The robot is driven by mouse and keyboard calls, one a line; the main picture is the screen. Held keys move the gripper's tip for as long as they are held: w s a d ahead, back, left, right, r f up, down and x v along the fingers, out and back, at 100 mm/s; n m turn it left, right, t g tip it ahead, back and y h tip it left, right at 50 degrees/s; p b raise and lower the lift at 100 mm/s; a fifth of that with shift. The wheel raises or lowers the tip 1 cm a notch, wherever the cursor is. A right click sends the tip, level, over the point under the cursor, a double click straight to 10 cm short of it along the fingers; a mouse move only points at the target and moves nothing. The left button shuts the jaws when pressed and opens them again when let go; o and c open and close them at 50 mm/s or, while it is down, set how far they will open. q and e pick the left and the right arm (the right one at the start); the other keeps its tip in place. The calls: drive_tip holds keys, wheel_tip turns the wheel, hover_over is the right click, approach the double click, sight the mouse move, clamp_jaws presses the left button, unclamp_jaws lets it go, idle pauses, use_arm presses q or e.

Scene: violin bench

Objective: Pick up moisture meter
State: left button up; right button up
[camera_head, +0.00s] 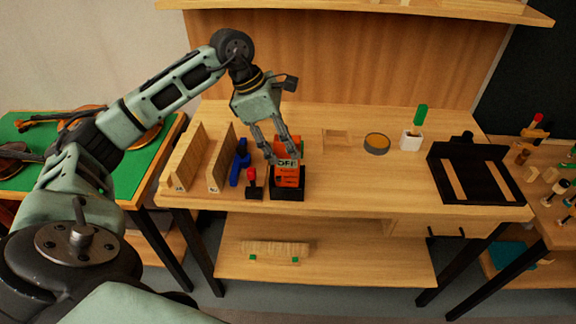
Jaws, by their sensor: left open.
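The moisture meter (289,177) is an orange block with a dark display reading "OFF". It stands upright in a black holder (287,194) near the front edge of the wooden bench (347,177). My left gripper (284,159) is open and comes down from above. Its fingers are at the top of the meter and overlap its upper part in the picture. Whether they touch it I cannot tell. My right gripper is not in view.
Left of the meter are a red-handled tool (252,178), a blue clamp-like item (240,163) and wooden boards (222,158). A round tin (377,143), a white cup (411,139) and a black frame (478,172) stand to the right. The bench's middle is clear.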

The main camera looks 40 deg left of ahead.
sight(287, 167)
use_arm(q)
drive_tip(key=x, duration=0.2)
drive_tip(key=p+x, duration=0.2)
drive_tip(key=x, duration=0.1)
drive_tip(key=shift+w+d+f, duration=0.15)
drive_tip(key=shift+w+d, duration=0.05)
drive_tip(key=shift+d, duration=0.2)
drive_tip(key=shift+w+f, duration=0.1)
drive_tip(key=shift+f, duration=0.25)
drive_tip(key=shift+c, duration=0.4)
